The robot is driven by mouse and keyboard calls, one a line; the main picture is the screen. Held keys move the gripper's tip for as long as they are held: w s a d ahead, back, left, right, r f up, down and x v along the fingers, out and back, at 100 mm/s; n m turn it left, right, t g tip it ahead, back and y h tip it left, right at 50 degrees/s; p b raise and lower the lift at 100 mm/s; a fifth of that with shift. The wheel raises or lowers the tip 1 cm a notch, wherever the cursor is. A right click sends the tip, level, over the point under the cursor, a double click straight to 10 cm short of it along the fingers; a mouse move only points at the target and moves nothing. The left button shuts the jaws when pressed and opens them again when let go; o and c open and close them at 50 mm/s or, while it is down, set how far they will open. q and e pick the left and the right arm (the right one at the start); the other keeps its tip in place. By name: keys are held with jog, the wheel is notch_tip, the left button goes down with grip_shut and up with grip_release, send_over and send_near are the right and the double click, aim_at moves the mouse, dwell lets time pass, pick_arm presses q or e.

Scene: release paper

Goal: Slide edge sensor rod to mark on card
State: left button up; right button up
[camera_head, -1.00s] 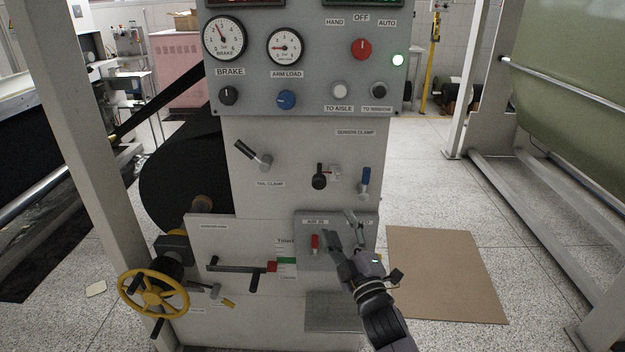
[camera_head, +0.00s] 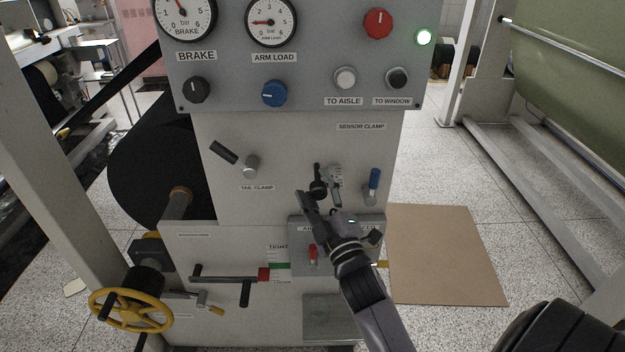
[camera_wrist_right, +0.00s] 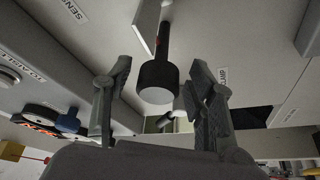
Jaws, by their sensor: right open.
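The sensor rod ends in a black knob (camera_head: 317,188) on the grey machine front, below the SENSOR CLAMP label (camera_head: 360,127). A small pale card (camera_head: 337,175) stands just to its right. In the wrist view the gripper (camera_wrist_right: 160,100) shows gaps to the knob. My left gripper is out of view.
A blue-handled lever (camera_head: 373,182) stands close right of the gripper. A black-handled tail clamp lever (camera_head: 235,158) is to the left. A grey box (camera_head: 370,228) with a red lever (camera_head: 313,254) sits below. A yellow handwheel (camera_head: 132,310) is at lower left.

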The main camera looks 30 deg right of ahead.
jog(key=shift+s+r, duration=0.1)
jog(key=shift+s, duration=0.05)
jog(key=shift+c, duration=0.5)
grip_shut()
dwell(0.4)
